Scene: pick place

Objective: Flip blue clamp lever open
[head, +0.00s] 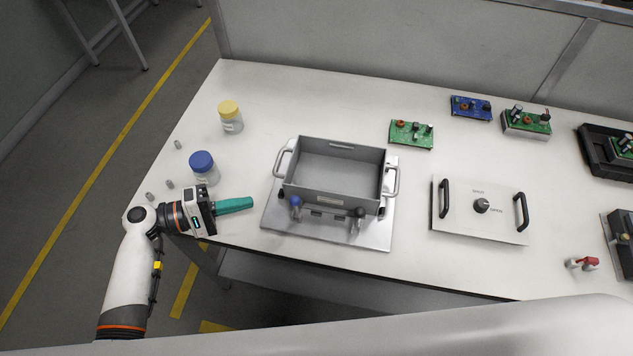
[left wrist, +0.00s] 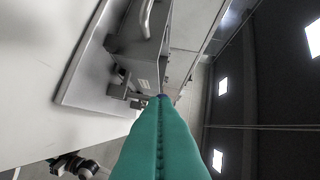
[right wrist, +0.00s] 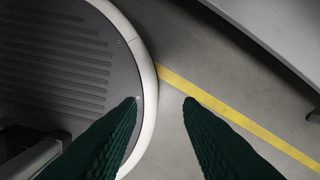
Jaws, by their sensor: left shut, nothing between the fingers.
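The blue clamp lever (head: 296,203) stands at the front left of a grey metal box (head: 330,195) on a steel base plate (head: 284,234). A second, grey clamp (head: 357,218) is at the box's front right. My left gripper (head: 250,203), with green fingers, is shut and empty. It points right toward the blue lever, with a gap between them in the head view. In the left wrist view the shut fingers (left wrist: 161,100) mostly cover the blue lever; a dark bluish bit shows past the tips. My right gripper (right wrist: 162,100) is open and empty above the floor.
Left are a blue-lidded jar (head: 203,168) and a yellow-lidded jar (head: 231,118). Right is a lid panel (head: 460,222) with two black handles. Circuit boards (head: 411,134) lie behind. A red-handled part (head: 582,263) is at far right. The table between gripper and plate is clear.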

